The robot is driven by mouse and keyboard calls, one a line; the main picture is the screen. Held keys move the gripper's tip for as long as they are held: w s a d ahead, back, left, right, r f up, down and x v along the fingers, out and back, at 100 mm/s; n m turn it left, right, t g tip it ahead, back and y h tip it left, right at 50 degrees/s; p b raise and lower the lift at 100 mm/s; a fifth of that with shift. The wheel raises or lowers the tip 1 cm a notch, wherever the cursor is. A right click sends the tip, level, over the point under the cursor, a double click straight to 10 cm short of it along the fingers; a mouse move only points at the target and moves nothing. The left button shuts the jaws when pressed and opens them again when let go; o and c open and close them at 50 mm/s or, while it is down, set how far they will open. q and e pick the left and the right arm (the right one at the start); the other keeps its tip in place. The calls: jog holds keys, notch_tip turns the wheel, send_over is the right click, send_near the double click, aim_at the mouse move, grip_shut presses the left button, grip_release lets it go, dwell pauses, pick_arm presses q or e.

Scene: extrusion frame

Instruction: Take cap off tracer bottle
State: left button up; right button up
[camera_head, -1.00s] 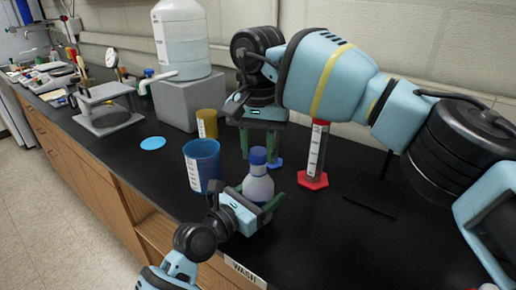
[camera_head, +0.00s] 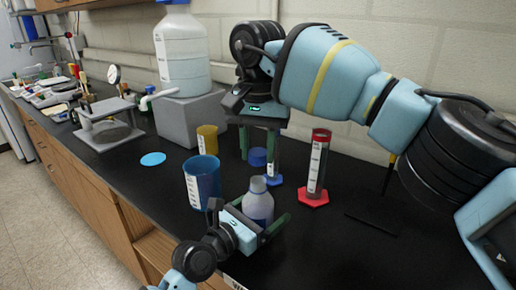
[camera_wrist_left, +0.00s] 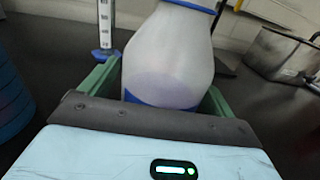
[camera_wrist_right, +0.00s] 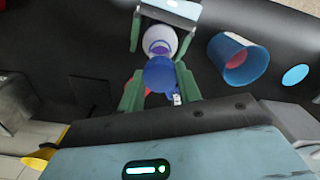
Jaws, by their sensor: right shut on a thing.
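The tracer bottle (camera_head: 258,207) is a pale bottle with bluish liquid, standing at the front of the black bench. My left gripper (camera_head: 262,224) has its green fingers on both sides of its body; the left wrist view shows the bottle (camera_wrist_left: 170,60) filling the space between them. The blue cap (camera_head: 257,157) is off the bottle, in the air above its bare neck. My right gripper (camera_head: 258,152) points down and is shut on the cap. The right wrist view shows the cap (camera_wrist_right: 160,74) between the fingertips and the open bottle mouth (camera_wrist_right: 160,46) beyond.
A blue beaker (camera_head: 202,182) stands left of the bottle, with a yellow beaker (camera_head: 207,139) behind. A red-based cylinder (camera_head: 317,165) stands to the right, and a blue-based cylinder (camera_head: 273,180) behind the bottle. A large jug (camera_head: 182,52) sits on a grey block (camera_head: 188,118). A blue disc (camera_head: 153,159) lies flat.

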pick_arm(q)
jog(key=shift+s+a, duration=0.4)
pick_arm(e)
jog(key=shift+r, duration=0.15)
pick_arm(q)
jog(key=v, duration=1.1)
jog(key=shift+d, duration=0.1)
pick_arm(e)
jog(key=shift+s+r, duration=0.1)
jog(key=shift+r, duration=0.35)
